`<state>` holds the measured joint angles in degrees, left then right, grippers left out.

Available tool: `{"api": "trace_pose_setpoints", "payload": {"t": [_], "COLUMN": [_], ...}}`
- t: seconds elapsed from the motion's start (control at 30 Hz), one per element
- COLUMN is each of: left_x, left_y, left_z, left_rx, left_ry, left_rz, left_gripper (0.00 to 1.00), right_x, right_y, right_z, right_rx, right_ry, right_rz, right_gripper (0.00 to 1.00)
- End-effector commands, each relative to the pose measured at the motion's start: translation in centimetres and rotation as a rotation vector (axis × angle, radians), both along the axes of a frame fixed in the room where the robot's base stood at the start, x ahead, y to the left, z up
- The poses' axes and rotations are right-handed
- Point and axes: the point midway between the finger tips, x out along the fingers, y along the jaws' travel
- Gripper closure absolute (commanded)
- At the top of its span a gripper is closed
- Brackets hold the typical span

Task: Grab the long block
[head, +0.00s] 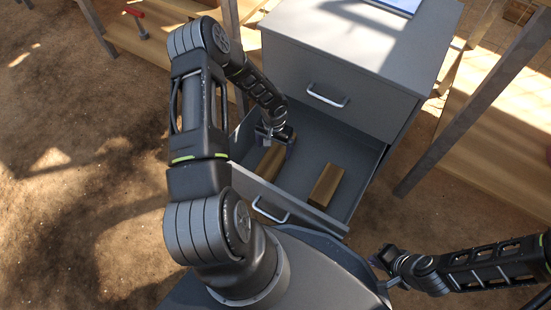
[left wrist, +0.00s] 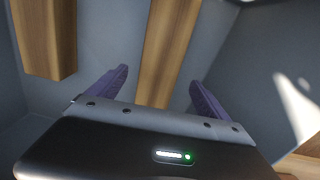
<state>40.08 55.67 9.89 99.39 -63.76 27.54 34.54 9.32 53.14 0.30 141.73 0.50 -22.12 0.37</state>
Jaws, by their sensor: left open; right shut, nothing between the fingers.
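Two wooden blocks lie in the open grey drawer (head: 306,158). The left block (head: 269,164) is partly hidden by my left gripper (head: 277,138), which points down into the drawer over it. In the left wrist view, a long, narrow block (left wrist: 172,45) runs from the top edge down between the two spread purple fingers of my left gripper (left wrist: 160,95). The fingers appear apart from it. The other block (head: 326,185) lies to the right in the drawer and looks thicker; it also shows at the upper left of the left wrist view (left wrist: 45,40). My right gripper (head: 381,262) is shut and empty outside the drawer.
The grey cabinet (head: 345,50) stands behind the open drawer, with a shut upper drawer and handle (head: 327,97). The drawer's side walls lie close to the blocks. Bare dirt ground (head: 80,200) lies at the left.

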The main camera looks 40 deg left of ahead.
Motion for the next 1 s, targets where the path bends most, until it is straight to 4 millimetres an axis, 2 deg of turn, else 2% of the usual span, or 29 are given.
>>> {"api": "trace_pose_setpoints", "payload": {"t": [0.27,0.63,0.87,1.0], "left_x": [0.0,0.0,0.1,0.2], "left_y": [-0.1,-0.1,-0.1,-0.1], "left_z": [-2.6,-3.0,-6.3,-7.7], "left_rx": [-0.002,-0.002,-0.003,-0.003], "left_ry": [0.0,0.0,0.0,-0.001], "left_rz": [-0.002,-0.002,0.0,-0.001], "left_gripper": [0.11,0.11,0.11,0.11], "right_x": [0.1,0.2,0.5,0.6], "right_y": [0.0,0.0,0.1,0.1], "right_z": [-1.2,-1.4,-3.7,-4.2], "right_rx": [-0.001,-0.001,-0.002,-0.002], "right_ry": [-0.004,-0.006,-0.013,-0.016], "right_rz": [-0.001,-0.002,-0.006,-0.008], "right_gripper": [1.0,1.0,1.0,1.0]}}
